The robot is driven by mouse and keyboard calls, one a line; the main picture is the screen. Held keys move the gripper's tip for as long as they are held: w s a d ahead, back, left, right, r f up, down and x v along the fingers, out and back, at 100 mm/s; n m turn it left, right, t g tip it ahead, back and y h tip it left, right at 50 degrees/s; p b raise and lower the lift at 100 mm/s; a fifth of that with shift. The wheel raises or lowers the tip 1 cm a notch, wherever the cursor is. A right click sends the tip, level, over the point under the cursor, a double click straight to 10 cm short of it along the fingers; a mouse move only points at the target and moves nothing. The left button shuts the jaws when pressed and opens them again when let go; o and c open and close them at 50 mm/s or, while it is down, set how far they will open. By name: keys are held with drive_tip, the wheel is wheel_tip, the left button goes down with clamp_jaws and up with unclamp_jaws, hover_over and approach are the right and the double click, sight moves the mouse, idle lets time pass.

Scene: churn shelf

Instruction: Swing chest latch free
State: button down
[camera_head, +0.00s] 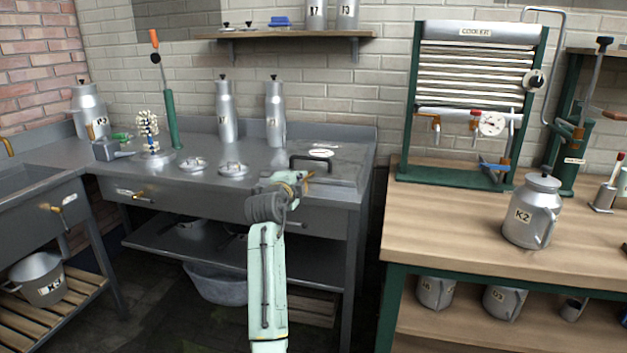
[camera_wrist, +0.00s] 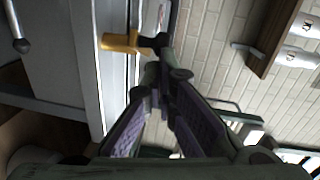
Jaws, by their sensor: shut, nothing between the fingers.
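The chest is the right end of the steel counter, with a flat lid (camera_head: 342,172) that has a black handle (camera_head: 308,160) and a white label. A small brass-yellow latch (camera_head: 310,174) shows at its front edge. In the wrist view the latch (camera_wrist: 119,42) is a yellow tab joined to a dark piece, just beyond my fingertips. My gripper (camera_head: 299,182) is at the front edge of the chest, close beside the latch. Its fingers (camera_wrist: 164,78) are shut and empty. I cannot tell whether they touch the latch. In the head view my wrist hides part of the front.
Metal lids (camera_head: 233,169) and tall cans (camera_head: 275,115) stand on the counter to the left. A wooden bench (camera_head: 450,215) with a K2 can (camera_head: 533,212) and a cooler (camera_head: 478,75) stands to the right.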

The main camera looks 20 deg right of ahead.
drive_tip(key=shift+w+a+m+g+h+b, duration=0.25)
drive_tip(key=shift+a+m+g+h+b, duration=0.05)
drive_tip(key=shift+m+g+h+b, duration=0.4)
drive_tip(key=shift+w+a+m+g+h+b, duration=0.25)
drive_tip(key=shift+a+m+g+h+b, duration=0.1)
drive_tip(key=shift+m+g+h+b, duration=0.3)
drive_tip(key=shift+w+a+m+g+h+b, duration=0.3)
drive_tip(key=shift+m+g+h+b, duration=0.25)
drive_tip(key=shift+m+h+b, duration=0.15)
drive_tip(key=shift+f, duration=0.1)
drive_tip(key=shift+w+a+b, duration=0.35)
drive_tip(key=shift+w+b, duration=0.1)
drive_tip(key=shift+b, duration=0.35)
